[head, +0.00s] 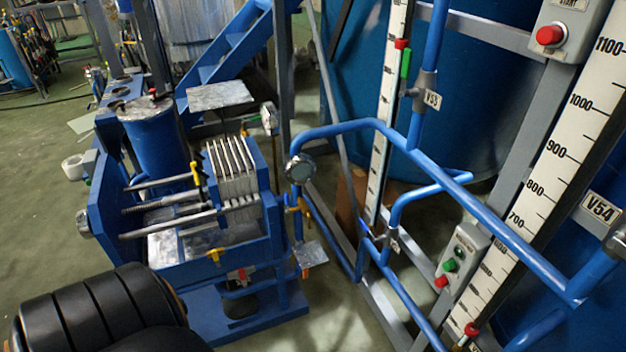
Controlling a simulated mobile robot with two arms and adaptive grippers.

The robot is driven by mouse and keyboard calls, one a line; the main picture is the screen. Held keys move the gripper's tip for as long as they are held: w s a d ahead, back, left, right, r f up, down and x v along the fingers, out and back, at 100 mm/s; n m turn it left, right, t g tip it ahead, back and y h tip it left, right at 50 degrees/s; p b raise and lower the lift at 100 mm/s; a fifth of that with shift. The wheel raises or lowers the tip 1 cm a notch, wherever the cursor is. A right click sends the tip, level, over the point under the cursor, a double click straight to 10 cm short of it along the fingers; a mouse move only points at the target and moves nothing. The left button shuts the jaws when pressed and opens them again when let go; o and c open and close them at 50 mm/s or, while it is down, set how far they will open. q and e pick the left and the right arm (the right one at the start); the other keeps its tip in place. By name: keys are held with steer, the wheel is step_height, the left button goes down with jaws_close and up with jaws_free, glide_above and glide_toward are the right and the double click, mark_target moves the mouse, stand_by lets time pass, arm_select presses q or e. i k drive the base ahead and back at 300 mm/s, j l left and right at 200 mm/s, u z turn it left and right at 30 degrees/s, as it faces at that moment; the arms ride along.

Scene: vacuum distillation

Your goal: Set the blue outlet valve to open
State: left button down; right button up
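I cannot tell which fitting is the blue outlet valve; no clearly blue valve handle shows. A grey valve body tagged V53 (426,92) sits on a vertical blue pipe, with a green handle (406,63) upright to its left. Another tag, V54 (600,210), is at the right edge beside a grey fitting. A yellow-orange handle (300,206) is on the pipework beside the press. A small grey fitting (376,233) sits on the lower blue pipe. Neither gripper is in view; a black ribbed part of my arm fills the lower left.
A blue filter press (195,262) with white plates stands left of centre. A round gauge (300,168) is on the pipe. Blue pipes cross in front of large blue tanks (470,90). Button boxes (460,256) and scale boards (565,155) stand right. Open green floor (40,170) is left.

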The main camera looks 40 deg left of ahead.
mark_target(363, 224)
steer(key=u, duration=0.95)
steer(key=i+j+z, duration=0.1)
steer(key=j+z, duration=0.15)
steer(key=j, duration=0.45)
steer(key=i+j+z, duration=0.1)
steer(key=j+z, duration=0.2)
steer(key=j, duration=0.4)
